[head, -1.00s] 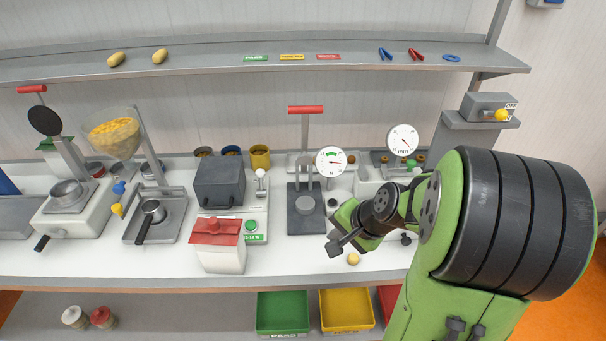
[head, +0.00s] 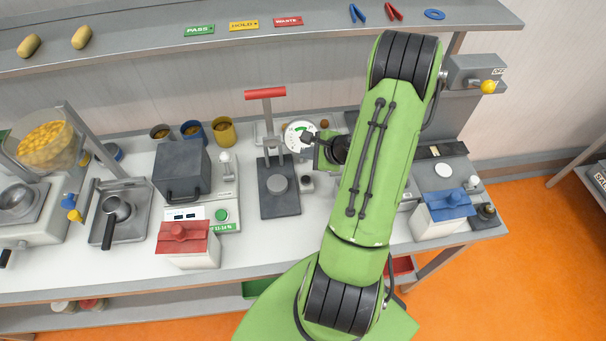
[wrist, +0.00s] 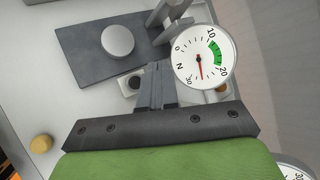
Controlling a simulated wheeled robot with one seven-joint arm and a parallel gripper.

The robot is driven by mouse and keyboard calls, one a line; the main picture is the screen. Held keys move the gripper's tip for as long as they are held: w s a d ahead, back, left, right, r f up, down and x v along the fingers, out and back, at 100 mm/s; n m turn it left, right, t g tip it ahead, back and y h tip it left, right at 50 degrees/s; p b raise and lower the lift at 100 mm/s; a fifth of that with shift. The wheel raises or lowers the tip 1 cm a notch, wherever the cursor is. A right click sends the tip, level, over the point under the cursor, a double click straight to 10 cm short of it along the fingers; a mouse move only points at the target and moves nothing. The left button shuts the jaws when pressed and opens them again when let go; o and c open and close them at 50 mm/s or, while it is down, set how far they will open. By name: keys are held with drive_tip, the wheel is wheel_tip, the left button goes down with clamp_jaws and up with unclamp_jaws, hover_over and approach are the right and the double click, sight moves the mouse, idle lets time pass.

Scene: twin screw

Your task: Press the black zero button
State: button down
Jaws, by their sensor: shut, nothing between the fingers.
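The black zero button (wrist: 134,82) is a small dark round cap on a pale box, showing in the wrist view just left of my gripper's fingers. The pale box with its dark cap also shows in the head view (head: 306,181), right of the press's dark base. My gripper (wrist: 157,66) is shut and empty, with its fingers pointing up the wrist picture beside the button. I cannot tell how high the fingertips are above it. In the head view my gripper (head: 306,138) overlaps the gauge face.
A round white gauge (wrist: 203,57) stands close right of my fingers. The press's dark plate (wrist: 80,50) with a grey disc (wrist: 118,40) lies left of them. A yellow knob-like piece (wrist: 41,144) is at lower left. A blue-lidded box (head: 444,213) stands at right.

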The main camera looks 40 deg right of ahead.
sight(308, 180)
wheel_tip(308, 180, down, 9)
drive_tip(key=b, duration=0.7)
drive_tip(key=shift+w+d, duration=0.1)
drive_tip(key=shift+f+b, duration=0.1)
drive_tip(key=shift+b, duration=0.2)
idle(1.3)
drive_tip(key=shift+f+b, duration=0.3)
drive_tip(key=shift+f+b, duration=0.45)
drive_tip(key=shift+f, duration=0.05)
idle(0.6)
drive_tip(key=shift+r+p, duration=0.7)
drive_tip(key=shift+r, duration=0.25)
